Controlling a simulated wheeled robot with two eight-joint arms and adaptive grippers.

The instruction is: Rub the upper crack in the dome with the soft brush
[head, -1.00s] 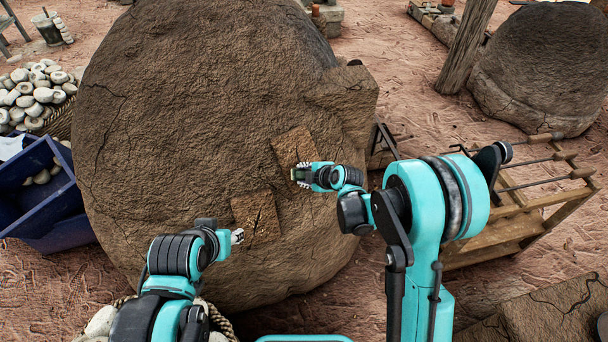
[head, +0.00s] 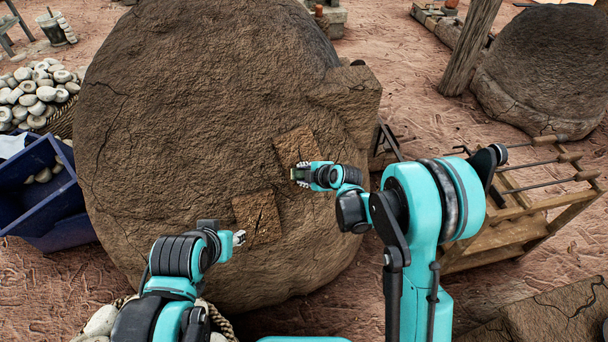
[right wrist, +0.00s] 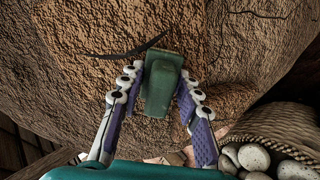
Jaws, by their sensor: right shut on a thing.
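The large brown mud dome (head: 200,110) fills the middle of the head view. An upper rectangular patch (head: 296,146) and a lower patch (head: 258,217) lie on its near face. My right gripper (head: 297,174) is at the lower edge of the upper patch, shut on the soft brush. In the right wrist view the green brush (right wrist: 162,84) is between the fingers, pointing at the dome. A dark crack (right wrist: 125,50) runs beside its far end; whether the brush touches it is unclear. My left gripper (head: 240,238) is beside the lower patch; its opening is unclear.
A blue bin (head: 45,200) and a pile of pale stones (head: 36,92) stand left of the dome. A wooden rack (head: 510,220) with long-handled tools is at the right. A wooden post (head: 470,45) and a second dome (head: 540,70) are farther back.

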